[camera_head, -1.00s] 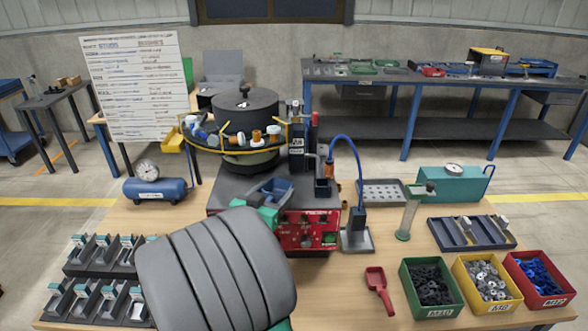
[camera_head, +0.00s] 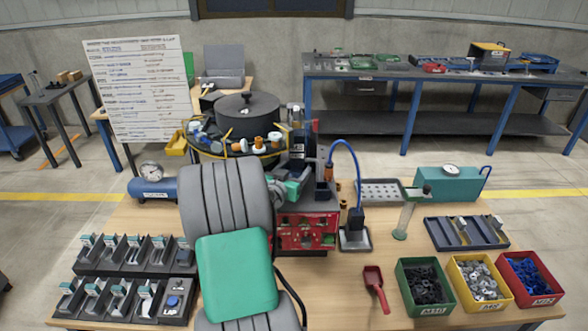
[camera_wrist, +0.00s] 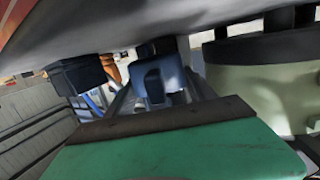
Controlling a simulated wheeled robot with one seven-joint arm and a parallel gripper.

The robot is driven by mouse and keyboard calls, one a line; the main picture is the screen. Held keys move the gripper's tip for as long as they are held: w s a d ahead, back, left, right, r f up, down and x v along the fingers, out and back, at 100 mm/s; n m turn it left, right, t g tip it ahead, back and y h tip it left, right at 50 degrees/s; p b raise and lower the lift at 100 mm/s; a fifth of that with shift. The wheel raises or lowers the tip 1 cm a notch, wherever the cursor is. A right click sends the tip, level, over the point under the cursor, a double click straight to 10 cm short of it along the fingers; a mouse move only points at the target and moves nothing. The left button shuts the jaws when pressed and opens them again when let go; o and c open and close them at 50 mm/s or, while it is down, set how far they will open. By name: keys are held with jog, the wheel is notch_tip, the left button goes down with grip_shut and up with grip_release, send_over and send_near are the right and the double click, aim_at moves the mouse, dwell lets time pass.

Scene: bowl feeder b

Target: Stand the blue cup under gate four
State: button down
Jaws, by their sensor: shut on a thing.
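The blue cup (camera_wrist: 155,82) shows in the wrist view between the two grey fingers of my gripper (camera_head: 296,186), which is shut on it. In the head view my gripper is beside the bowl feeder's front, above the red control panel (camera_head: 303,234). My grey and green arm links cover much of that area, and I cannot make out the cup there. The bowl feeder (camera_head: 247,117) carries orange and white parts on its rim. No mark that I can read picks out gate four.
Two rows of dark holders with teal tops (camera_head: 118,252) stand at the left. A blue tank (camera_head: 152,189) is behind them. A blue-hosed stand (camera_head: 355,238), a red scoop (camera_head: 375,287) and a green bin (camera_head: 425,286) are to the right. Bare table lies around the scoop.

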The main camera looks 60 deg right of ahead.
jog(key=shift+f, duration=0.1)
jog(key=shift+f+b, duration=0.25)
jog(key=shift+b, duration=0.3)
jog(key=shift+f+b, duration=0.3)
jog(key=shift+b, duration=0.15)
jog(key=shift+c, duration=1.6)
grip_release()
jog(key=shift+r, duration=0.1)
